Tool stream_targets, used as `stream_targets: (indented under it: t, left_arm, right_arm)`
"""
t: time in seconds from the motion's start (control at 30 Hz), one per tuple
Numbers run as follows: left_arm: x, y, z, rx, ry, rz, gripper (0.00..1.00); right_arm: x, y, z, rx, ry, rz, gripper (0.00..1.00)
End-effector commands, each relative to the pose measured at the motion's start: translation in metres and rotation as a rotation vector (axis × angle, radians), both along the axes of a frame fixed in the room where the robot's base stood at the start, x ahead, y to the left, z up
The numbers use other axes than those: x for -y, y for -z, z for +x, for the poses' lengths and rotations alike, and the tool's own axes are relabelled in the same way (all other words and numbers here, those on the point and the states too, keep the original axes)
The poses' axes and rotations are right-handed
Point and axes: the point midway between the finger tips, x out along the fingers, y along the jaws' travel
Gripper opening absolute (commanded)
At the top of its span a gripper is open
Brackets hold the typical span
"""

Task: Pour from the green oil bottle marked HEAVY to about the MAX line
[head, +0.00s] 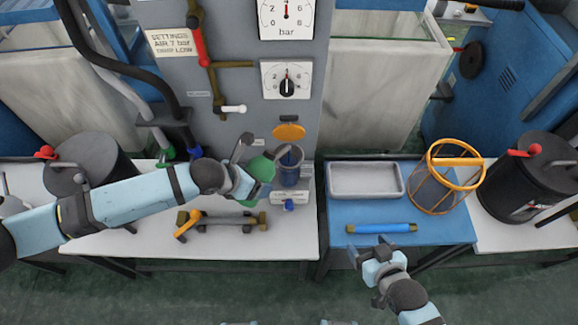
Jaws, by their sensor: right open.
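The green oil bottle (262,168) is at my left gripper (248,168), which appears closed around it above the white bench. The bottle is tilted, with its upper end close to a dark blue translucent container (290,168) on the grey panel. The HEAVY mark and the MAX line cannot be read, and the liquid level cannot be made out. The gripper and wrist hide part of the bottle. My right gripper (371,250) is open and empty, in front of the blue table edge.
An orange flap (288,132) sits above the container. A yellow-handled valve fitting (225,221) lies on the white bench (150,240). A grey tray (366,194), a blue rod (381,228) and an orange-framed basket (436,190) stand on the blue table. Dark drums (90,160) (520,185) flank both sides.

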Motion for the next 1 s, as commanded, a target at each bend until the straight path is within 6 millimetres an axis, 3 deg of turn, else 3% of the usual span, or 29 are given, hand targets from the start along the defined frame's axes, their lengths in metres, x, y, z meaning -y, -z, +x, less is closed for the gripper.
stream_targets:
  t: [0.57, 1.0]
  left_arm:
    - [0.001, 0.013, 0.001, 0.062, 0.0, -0.052, 0.43]
    - [0.001, 0.013, 0.001, 0.074, 0.0, -0.062, 0.43]
  right_arm:
    - [0.0, 0.021, 0.0, 0.0, 0.0, 0.0, 0.79]
    - [0.0, 0.023, 0.0, 0.0, 0.0, 0.0, 0.79]
